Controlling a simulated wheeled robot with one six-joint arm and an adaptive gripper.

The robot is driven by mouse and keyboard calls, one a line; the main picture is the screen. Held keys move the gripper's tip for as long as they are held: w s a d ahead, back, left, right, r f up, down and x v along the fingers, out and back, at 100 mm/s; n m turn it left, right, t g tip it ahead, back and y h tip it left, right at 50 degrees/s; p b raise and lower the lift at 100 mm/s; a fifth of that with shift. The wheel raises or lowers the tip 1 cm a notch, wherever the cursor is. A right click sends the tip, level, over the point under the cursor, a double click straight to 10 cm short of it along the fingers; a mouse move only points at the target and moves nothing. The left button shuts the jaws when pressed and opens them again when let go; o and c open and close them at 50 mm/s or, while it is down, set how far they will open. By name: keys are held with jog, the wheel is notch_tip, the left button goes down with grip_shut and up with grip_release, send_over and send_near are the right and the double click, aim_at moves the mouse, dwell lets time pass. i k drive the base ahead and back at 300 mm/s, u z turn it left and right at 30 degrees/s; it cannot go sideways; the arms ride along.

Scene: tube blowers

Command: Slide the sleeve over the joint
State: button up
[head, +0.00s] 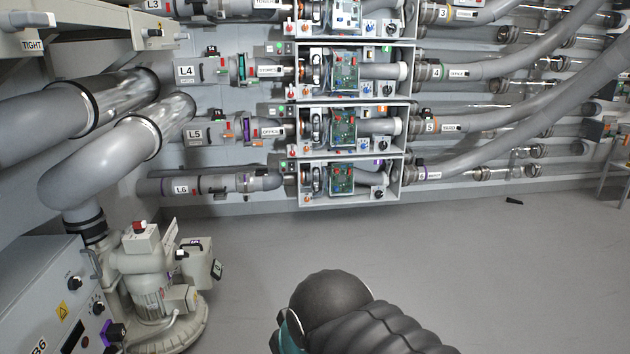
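I cannot tell for sure which part is the sleeve or which joint is meant. Several grey tube lines run to open equipment boxes on the wall. The L6 line (160,188) is lowest, with a purple ring and a dark grey collar (262,182) near the lowest box (308,202). The L5 line (172,133) and the L4 line (172,72) above it have gaps with coloured fittings before their boxes. A dark rounded arm part of mine (330,295) shows at the bottom. My gripper's fingers are not in view.
A grey blower machine (150,285) and a control cabinet (45,300) stand at the lower left. Thick pipes (110,160) bend above them. A small dark object (514,201) lies on the floor at right. The floor (480,270) is otherwise clear.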

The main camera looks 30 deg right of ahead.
aim_at(246, 190)
jog(key=u, duration=0.15)
jog(key=k, duration=0.65)
jog(key=z, duration=0.2)
jog(key=i, duration=0.7)
jog(key=z, duration=1.05)
jog(key=i, duration=1.15)
jog(key=u, duration=0.55)
jog(key=i, duration=0.9)
jog(key=u, duration=1.25)
jog(key=i, duration=0.25)
jog(key=u, duration=0.25)
